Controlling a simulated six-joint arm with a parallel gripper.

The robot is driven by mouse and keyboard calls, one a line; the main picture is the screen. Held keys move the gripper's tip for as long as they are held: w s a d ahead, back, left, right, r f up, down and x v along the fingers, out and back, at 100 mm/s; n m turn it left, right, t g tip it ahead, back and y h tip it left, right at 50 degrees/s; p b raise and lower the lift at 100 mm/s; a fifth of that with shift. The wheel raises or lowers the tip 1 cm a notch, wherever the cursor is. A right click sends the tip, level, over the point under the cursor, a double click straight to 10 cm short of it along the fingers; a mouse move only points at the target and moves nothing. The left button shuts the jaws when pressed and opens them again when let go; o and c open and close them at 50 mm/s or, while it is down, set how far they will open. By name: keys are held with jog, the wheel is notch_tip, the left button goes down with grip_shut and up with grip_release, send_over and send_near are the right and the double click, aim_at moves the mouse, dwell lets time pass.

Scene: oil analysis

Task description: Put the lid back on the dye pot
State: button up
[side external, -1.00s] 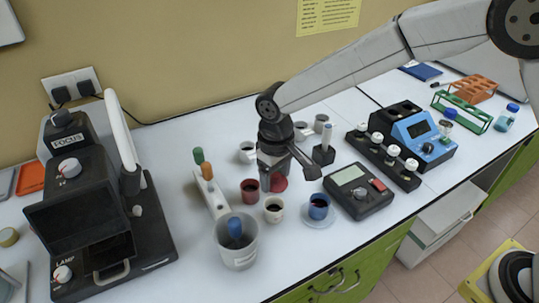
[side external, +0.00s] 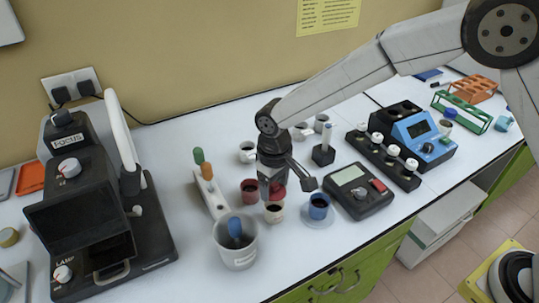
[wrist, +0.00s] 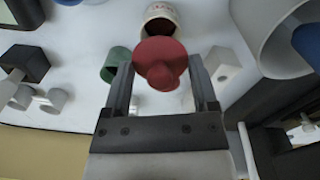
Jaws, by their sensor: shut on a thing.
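My gripper (side external: 272,190) is shut on a red lid (wrist: 160,60) with a round knob, which also shows low under the jaws in the side view (side external: 279,192). A white pot (side external: 274,214) stands open with dark contents, just in front of and below the lid. In the wrist view the same white pot (wrist: 160,12) lies just beyond the lid, which overlaps its near edge; I cannot tell whether they touch. A red pot (side external: 250,192) stands open to the left of the gripper. A blue pot (side external: 319,208) stands on a saucer to the right.
A clear beaker (side external: 236,250) with a blue-topped item stands front left. A white rack (side external: 215,197) holds green and orange handles. A scale (side external: 358,190) stands to the right. A green container (wrist: 115,62) shows beside the jaws in the wrist view. The front counter strip is mostly clear.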

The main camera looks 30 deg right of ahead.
jog(key=shift+f, duration=1.6)
jog(key=shift+f, duration=0.2)
dwell(1.0)
jog(key=o, duration=1.1)
jog(key=shift+r, duration=0.1)
jog(key=shift+r, duration=3.4)
